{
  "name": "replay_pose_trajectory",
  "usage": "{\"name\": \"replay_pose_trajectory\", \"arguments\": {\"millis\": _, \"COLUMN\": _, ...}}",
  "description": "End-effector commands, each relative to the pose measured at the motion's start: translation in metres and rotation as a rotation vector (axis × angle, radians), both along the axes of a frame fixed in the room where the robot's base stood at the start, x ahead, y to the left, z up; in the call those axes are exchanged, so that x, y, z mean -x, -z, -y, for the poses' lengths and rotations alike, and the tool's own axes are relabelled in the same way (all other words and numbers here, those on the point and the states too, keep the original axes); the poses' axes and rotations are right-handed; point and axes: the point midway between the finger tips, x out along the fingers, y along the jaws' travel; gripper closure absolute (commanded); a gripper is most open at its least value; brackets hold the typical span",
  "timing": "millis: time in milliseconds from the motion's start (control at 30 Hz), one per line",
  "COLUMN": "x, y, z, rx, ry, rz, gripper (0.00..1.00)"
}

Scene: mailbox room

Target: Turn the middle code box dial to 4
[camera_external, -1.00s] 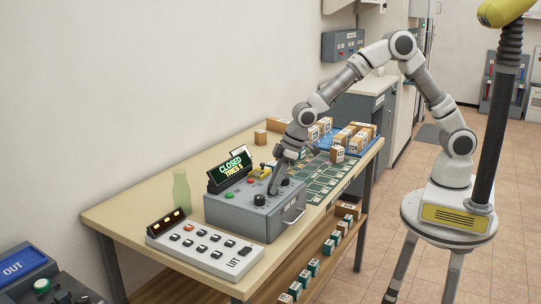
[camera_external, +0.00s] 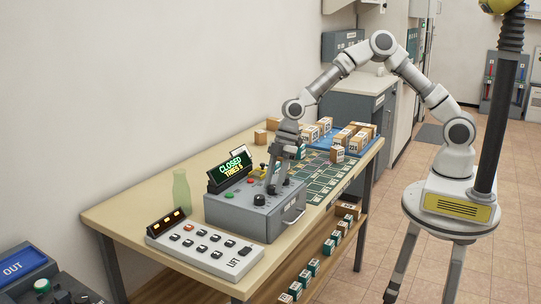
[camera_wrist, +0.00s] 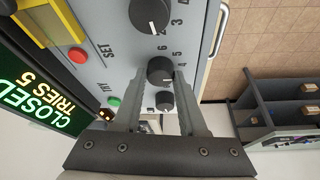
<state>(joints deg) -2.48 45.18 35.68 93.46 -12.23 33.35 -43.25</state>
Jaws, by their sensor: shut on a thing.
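The grey code box (camera_external: 240,222) stands on the table with a row of black dials on top. Its green display (camera_external: 231,166) reads CLOSED, TRIES 5. My gripper (camera_external: 272,190) points down onto the box, and its fingers hide much of the middle dial in the outside view. In the wrist view my gripper (camera_wrist: 158,76) has a fingertip on each side of the middle dial (camera_wrist: 160,68) and is shut on it. Numbers including 4, 5 and 6 show around this dial. Which number its pointer marks I cannot tell.
One neighbouring dial (camera_wrist: 150,13) lies above in the wrist view, another (camera_wrist: 165,100) shows between the fingers. A red button (camera_wrist: 77,55) and a green button (camera_wrist: 113,101) are beside them. A LIFT panel (camera_external: 205,248) and a green bottle (camera_external: 181,190) stand nearby.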

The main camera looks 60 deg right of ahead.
Motion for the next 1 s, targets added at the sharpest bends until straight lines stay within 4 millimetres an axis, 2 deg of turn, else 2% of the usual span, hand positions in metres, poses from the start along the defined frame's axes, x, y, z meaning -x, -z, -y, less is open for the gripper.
{"name": "replay_pose_trajectory", "arguments": {"millis": 500, "x": 0.0001, "y": 0.0011, "z": 0.0007, "rx": 0.002, "ry": -0.021, "rz": -0.001, "gripper": 1.0}}
{"name": "replay_pose_trajectory", "arguments": {"millis": 533, "x": 0.0001, "y": 0.0011, "z": 0.0007, "rx": 0.002, "ry": -0.021, "rz": -0.001, "gripper": 0.57}}
{"name": "replay_pose_trajectory", "arguments": {"millis": 700, "x": 0.0001, "y": 0.0009, "z": 0.0006, "rx": 0.002, "ry": -0.021, "rz": 0.0, "gripper": 0.29}}
{"name": "replay_pose_trajectory", "arguments": {"millis": 1000, "x": -0.0001, "y": -0.0008, "z": 0.0009, "rx": 0.001, "ry": -0.019, "rz": 0.0, "gripper": 0.29}}
